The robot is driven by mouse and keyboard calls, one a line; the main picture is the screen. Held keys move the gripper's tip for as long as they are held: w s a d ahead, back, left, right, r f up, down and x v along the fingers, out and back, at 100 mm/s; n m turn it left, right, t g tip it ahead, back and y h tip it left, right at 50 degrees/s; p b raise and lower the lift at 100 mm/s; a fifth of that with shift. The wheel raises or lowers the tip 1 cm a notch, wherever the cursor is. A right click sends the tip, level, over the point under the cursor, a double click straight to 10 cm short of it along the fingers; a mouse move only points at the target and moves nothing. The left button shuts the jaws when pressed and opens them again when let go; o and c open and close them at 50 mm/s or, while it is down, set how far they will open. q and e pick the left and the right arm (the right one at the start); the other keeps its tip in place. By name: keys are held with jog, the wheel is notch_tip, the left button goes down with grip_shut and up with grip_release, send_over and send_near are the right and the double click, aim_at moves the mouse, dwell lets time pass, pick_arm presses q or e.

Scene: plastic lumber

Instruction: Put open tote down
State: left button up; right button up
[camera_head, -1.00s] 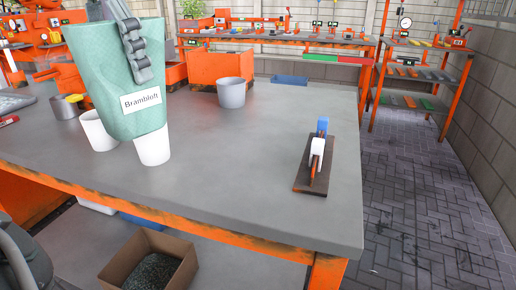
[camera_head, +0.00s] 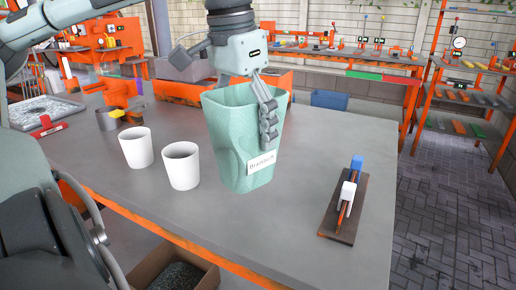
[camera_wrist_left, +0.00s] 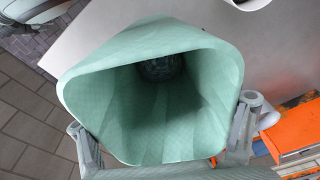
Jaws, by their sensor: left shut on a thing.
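The open tote (camera_head: 228,130) is a tall green tapered container with a white name label, upright over the grey table (camera_head: 300,240). Its base looks at or just above the tabletop; contact is not clear. My left gripper (camera_head: 262,112) comes from above and is shut on the tote, with one finger along its labelled side in the head view. My right gripper is not in view.
Two white cups (camera_head: 181,166) (camera_head: 136,147) stand just left of the tote. A dark board with a white and a blue clamp-like piece (camera_head: 345,200) lies to the right. Clear tabletop lies in front.

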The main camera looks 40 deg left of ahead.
aim_at(258, 153)
pick_arm(q)
jog(key=shift+w+d+f, duration=0.5)
jog(key=shift+d, duration=0.05)
jog(key=shift+d+f, duration=0.1)
jog(key=shift+f, duration=0.2)
notch_tip(258, 153, down, 4)
jog(key=shift+r, duration=0.25)
jog(key=o, duration=1.3)
notch_tip(258, 153, up, 12)
jog(key=s, duration=0.1)
jog(key=shift+s, duration=0.35)
